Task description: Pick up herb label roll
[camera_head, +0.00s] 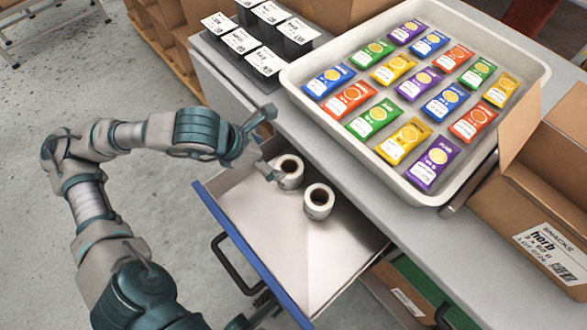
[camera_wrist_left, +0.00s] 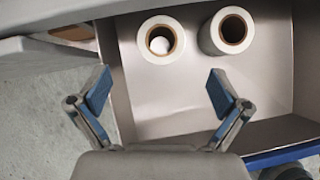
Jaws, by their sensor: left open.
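Two white label rolls with brown cores stand on end in an open drawer (camera_head: 300,255). One roll (camera_head: 291,184) is nearer the drawer's back corner; the other roll (camera_head: 318,212) is just right of it. I cannot read which is the herb roll. In the left wrist view they show as a left roll (camera_wrist_left: 160,59) and a right roll (camera_wrist_left: 211,38), beyond the fingertips. My left gripper (camera_head: 268,145) is open and empty above the drawer, by the first roll; its spread fingers also show in the wrist view (camera_wrist_left: 160,88).
A white tray (camera_head: 435,198) of colourful packets stands on the grey counter (camera_head: 290,110). Several black label-topped blocks (camera_head: 265,62) stand beside it. An open cardboard box (camera_head: 535,205) marked herb is at the right. The drawer's blue front (camera_head: 250,255) and side walls border the rolls.

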